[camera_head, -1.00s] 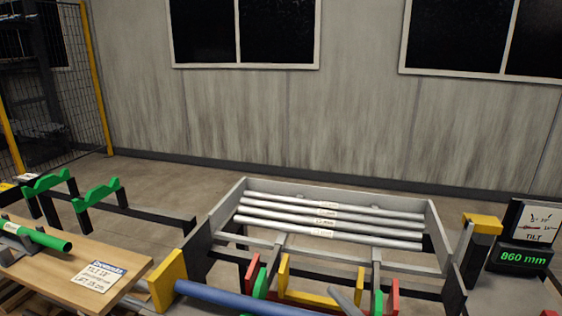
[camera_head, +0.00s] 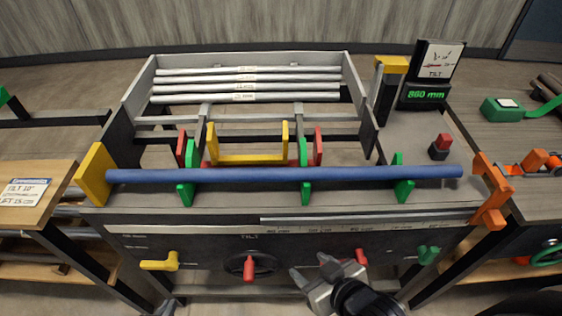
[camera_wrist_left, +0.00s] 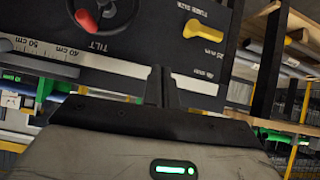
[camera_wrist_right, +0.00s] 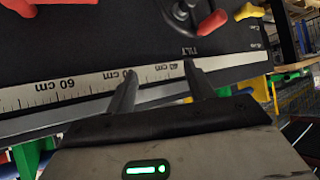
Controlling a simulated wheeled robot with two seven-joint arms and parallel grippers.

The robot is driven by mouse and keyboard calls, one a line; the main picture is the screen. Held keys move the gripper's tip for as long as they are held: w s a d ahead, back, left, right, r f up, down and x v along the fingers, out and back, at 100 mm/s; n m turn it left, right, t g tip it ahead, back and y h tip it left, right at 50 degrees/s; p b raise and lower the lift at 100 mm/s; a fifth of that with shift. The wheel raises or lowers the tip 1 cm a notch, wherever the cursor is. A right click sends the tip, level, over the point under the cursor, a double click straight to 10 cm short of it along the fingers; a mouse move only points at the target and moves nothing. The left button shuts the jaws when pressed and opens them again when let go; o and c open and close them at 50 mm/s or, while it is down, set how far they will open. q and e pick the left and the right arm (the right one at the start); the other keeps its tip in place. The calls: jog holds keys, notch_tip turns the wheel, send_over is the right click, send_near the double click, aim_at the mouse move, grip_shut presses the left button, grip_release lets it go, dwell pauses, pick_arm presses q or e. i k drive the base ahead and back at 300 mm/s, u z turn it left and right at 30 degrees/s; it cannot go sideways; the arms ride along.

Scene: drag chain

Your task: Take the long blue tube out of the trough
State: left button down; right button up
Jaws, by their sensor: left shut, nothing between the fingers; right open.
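The long blue tube (camera_head: 285,174) lies level across the front of the bench in the head view. Upright green supports (camera_head: 305,187) stand along it. Its left end is at a yellow plate (camera_head: 95,174), and its right end lies close to an orange bracket (camera_head: 491,194). My right gripper (camera_head: 308,283) is open and empty, in front of the bench panel and below the tube. Its spread fingers show in the right wrist view (camera_wrist_right: 160,80). My left gripper (camera_wrist_left: 163,85) is shut and empty before the panel; only a bit shows at the head view's bottom edge.
A rack behind holds several grey tubes (camera_head: 245,86). A yellow U-shaped frame (camera_head: 248,159) stands behind the blue tube. The front panel has a red-knobbed wheel (camera_head: 249,267), a yellow handle (camera_head: 160,263) and a green handle (camera_head: 428,255). A display (camera_head: 425,95) reads 860 mm.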

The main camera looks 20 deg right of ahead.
aim_at(418, 171)
jog(key=k, duration=0.5)
jog(key=u, duration=1.6)
jog(key=i, duration=1.4)
jog(key=z, duration=2.3)
